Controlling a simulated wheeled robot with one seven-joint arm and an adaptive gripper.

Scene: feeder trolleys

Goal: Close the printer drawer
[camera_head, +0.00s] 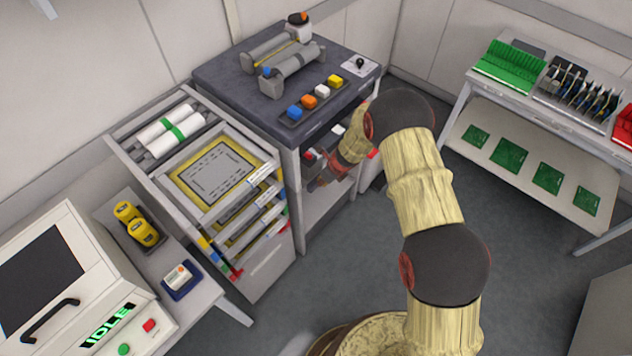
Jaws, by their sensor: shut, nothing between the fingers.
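I cannot tell for certain which unit is the printer. My arm reaches to a dark-topped cabinet (225,75), where a recess under its top shows small red and white items. My gripper (316,184) is small and dark at the front of this cabinet, shut and empty. Its fingertips are hard to make out, and I cannot tell whether they touch the front. My own arm covers the cabinet's right front. No clearly pulled-out drawer can be made out there.
Left of the cabinet stands a rack with a yellow-edged frame (189,178) and several colour-tagged frames below. A machine reading IDLE (107,325) is at lower left. A shelf table (468,90) with green boards stands at right. Grey floor (545,270) between is clear.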

